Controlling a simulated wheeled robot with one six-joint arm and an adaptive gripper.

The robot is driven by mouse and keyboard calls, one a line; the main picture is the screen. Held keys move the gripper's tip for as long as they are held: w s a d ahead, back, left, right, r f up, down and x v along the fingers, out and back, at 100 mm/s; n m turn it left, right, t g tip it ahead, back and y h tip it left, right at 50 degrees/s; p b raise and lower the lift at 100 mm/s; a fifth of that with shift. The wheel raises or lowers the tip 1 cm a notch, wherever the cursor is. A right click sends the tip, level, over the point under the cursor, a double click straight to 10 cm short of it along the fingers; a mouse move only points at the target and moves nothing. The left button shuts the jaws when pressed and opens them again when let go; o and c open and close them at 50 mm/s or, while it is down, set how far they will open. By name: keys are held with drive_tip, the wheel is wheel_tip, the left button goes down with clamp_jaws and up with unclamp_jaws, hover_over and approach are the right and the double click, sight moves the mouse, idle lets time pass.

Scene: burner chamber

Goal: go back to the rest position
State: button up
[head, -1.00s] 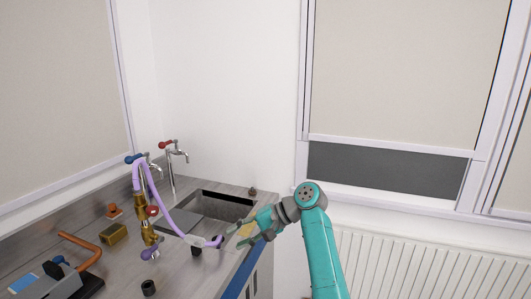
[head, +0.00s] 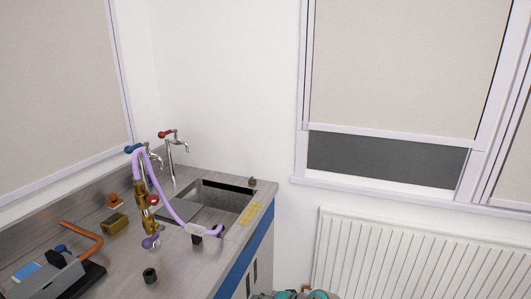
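My gripper is not in the head view now. Only a small teal and grey piece of my arm (head: 295,294) shows at the bottom edge, below the radiator and right of the bench. Whether the gripper is open or holds something is hidden.
The steel bench (head: 185,268) has a sink (head: 222,198), a blue-handled tap (head: 133,148) and a red-handled tap (head: 168,134). A purple hose (head: 175,212) and brass fitting (head: 147,212) stand before the sink. A radiator (head: 400,260) is at right under the window.

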drive_tip(key=s+d+f+t+h, duration=0.2)
drive_tip(key=s+d+f, duration=0.4)
drive_tip(key=s, duration=0.4)
drive_tip(key=s+d+f+t+h, duration=0.2)
drive_tip(key=s+d+f, duration=0.2)
drive_tip(key=s+f, duration=0.4)
drive_tip(key=s+d+r+t+h, duration=0.1)
drive_tip(key=s+d+r+h, duration=0.15)
drive_tip(key=s, duration=0.65)
drive_tip(key=s+d+r+t+h, duration=0.1)
drive_tip(key=s+d, duration=0.3)
drive_tip(key=s, duration=0.5)
drive_tip(key=s+d+r+n+t+h, duration=0.2)
drive_tip(key=s+r+n, duration=0.3)
drive_tip(key=s+r, duration=1.1)
wheel_tip(320, 180, up, 4)
drive_tip(key=shift+s+d+f+t, duration=0.25)
drive_tip(key=shift+s+d+t, duration=0.15)
drive_tip(key=shift+d+t, duration=0.2)
